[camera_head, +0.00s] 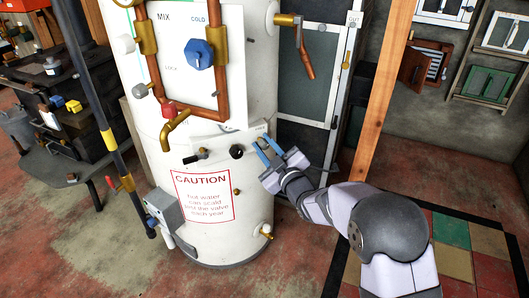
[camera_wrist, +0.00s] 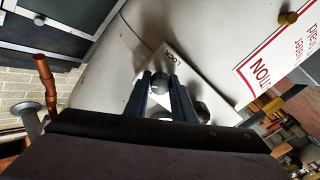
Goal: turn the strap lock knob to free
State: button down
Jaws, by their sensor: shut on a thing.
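The strap lock knob is a small grey metal knob (camera_wrist: 160,81) on a white plate (camera_wrist: 205,82) fixed to the white tank (camera_head: 160,120). Small lettering, which seems to read LOCK, is printed beside it in the wrist view. My gripper (camera_head: 265,148) reaches the plate's right end, with its blue fingers on either side of the knob. In the wrist view my gripper (camera_wrist: 160,88) is shut on the knob. In the head view the fingers mostly hide the knob, and I cannot tell its turned position.
Above are copper pipes (camera_head: 180,98) and a blue knob (camera_head: 199,54). A CAUTION sign (camera_head: 204,195) is below.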

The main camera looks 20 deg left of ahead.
jog(key=n+b, duration=0.6)
jog(key=shift+f, duration=0.3)
jog(key=n+b, duration=0.4)
jog(key=shift+b, duration=0.3)
jog(key=shift+r+n+b, duration=0.2)
jog(key=shift+n+b, duration=0.3)
jog(key=shift+n, duration=0.2)
jog(key=c, duration=1.5)
grip_release()
jog(key=shift+v, duration=3.7)
